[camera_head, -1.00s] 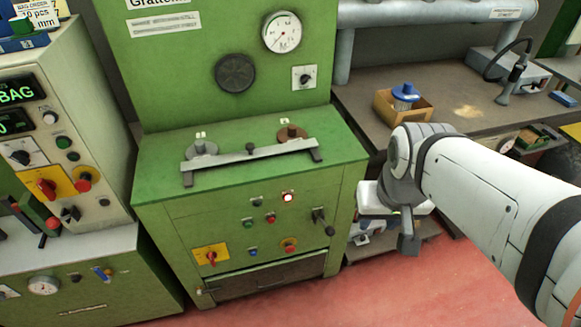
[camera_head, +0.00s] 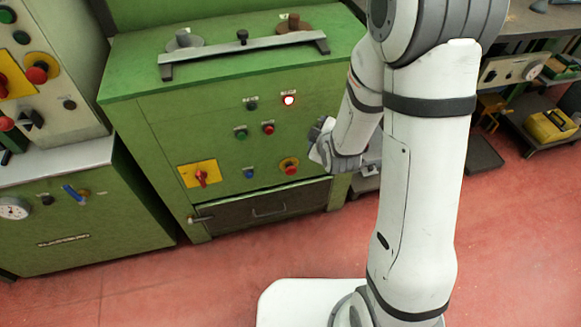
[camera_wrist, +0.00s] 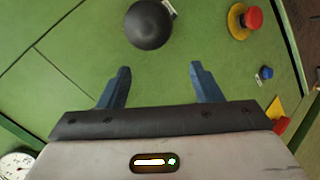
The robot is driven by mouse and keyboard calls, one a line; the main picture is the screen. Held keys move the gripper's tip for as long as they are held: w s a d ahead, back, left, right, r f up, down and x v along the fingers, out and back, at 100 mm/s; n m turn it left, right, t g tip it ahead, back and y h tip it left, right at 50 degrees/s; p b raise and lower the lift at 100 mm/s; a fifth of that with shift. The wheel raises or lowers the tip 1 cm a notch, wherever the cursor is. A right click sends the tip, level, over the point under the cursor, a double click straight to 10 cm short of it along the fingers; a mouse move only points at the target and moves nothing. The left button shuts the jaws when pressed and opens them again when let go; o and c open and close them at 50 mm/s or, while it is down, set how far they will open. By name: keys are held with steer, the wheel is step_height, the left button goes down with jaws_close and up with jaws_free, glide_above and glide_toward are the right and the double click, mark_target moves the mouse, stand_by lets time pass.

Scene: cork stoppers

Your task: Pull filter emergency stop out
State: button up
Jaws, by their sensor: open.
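The emergency stop is a red mushroom button (camera_head: 289,167) on a yellow round base, low on the right half of the green cabinet front (camera_head: 225,150). In the wrist view the red mushroom button (camera_wrist: 252,18) is at the upper right, beyond and to the right of my fingers. My gripper (camera_wrist: 160,68) is open and empty, its two blue-grey fingers pointing at the green panel. A black ball knob (camera_wrist: 149,24) lies just ahead between them. In the head view my wrist is right of the button; my fingers are not clear there.
A red rotary switch on a yellow plate (camera_head: 200,174) and a blue button (camera_head: 249,173) sit left of the stop. A lit red lamp (camera_head: 288,100) is above it. A drawer handle (camera_head: 269,211) is below. Red floor (camera_head: 230,265) in front is open.

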steer(key=a+f+n+t+y+b, duration=0.1)
steer(key=a+f+n+b, duration=0.15)
steer(key=f, duration=0.45)
steer(key=a+f+n+t+b, duration=0.1)
steer(key=f+n+t+b, duration=0.2)
steer(key=f, duration=0.4)
steer(key=n+t+y+b, duration=0.2)
steer(key=n+b, duration=0.3)
steer(key=b, duration=0.2)
glide_toward(293, 172)
steer(key=x, duration=0.4)
steer(key=b+x, duration=0.1)
steer(key=x, duration=0.5)
steer(key=shift+w+a, duration=0.1)
steer(key=shift+w, duration=0.05)
steer(key=shift+c, duration=0.5)
